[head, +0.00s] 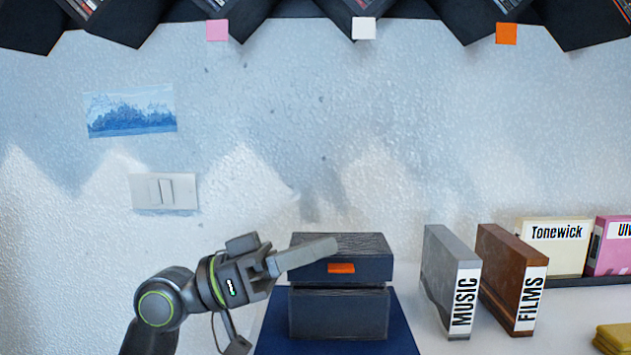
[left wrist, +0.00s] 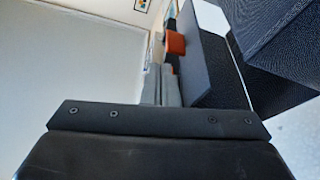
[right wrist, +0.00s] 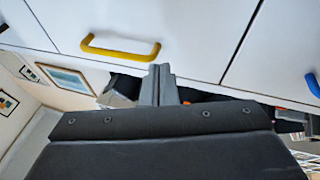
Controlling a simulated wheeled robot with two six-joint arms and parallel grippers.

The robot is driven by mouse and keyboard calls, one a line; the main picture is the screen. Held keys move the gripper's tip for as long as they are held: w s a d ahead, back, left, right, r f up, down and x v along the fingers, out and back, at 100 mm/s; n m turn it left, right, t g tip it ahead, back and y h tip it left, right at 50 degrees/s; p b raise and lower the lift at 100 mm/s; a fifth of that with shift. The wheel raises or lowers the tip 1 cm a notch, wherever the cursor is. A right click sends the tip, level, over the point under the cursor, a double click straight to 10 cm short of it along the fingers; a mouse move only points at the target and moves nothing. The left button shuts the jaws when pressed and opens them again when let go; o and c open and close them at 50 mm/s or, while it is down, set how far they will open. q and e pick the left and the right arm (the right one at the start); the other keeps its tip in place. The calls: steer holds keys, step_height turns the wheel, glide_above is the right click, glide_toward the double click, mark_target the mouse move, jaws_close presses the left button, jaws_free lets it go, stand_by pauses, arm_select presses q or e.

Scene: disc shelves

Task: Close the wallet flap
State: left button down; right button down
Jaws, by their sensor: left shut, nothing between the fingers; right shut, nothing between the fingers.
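The dark grey wallet (head: 338,315) stands on a blue mat (head: 402,338) in the head view. Its upper part, the flap (head: 372,268), has an orange tab (head: 341,268) on its front face. A dark gap separates it from the block below. The tab also shows in the left wrist view (left wrist: 174,44). My left gripper (head: 335,246) is shut and empty, its fingers across the flap's upper left front; I cannot tell if they touch it. My right gripper (right wrist: 160,85) is shut and empty, seen only in its wrist view, away from the wallet.
A grey MUSIC divider (head: 447,280) and a brown FILMS divider (head: 510,275) stand right of the wallet. Beyond are a cream Tonewick box (head: 555,250) and a pink one (head: 612,255).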

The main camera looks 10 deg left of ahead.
steer(key=s+a+r+n+t+y+b, duration=0.1)
steer(key=s+r+n+t+y, duration=0.1)
steer(key=r, duration=0.4)
steer(key=shift+s+a+r+t, duration=0.3)
steer(key=shift+s+t, duration=0.3)
steer(key=shift+t, duration=0.8)
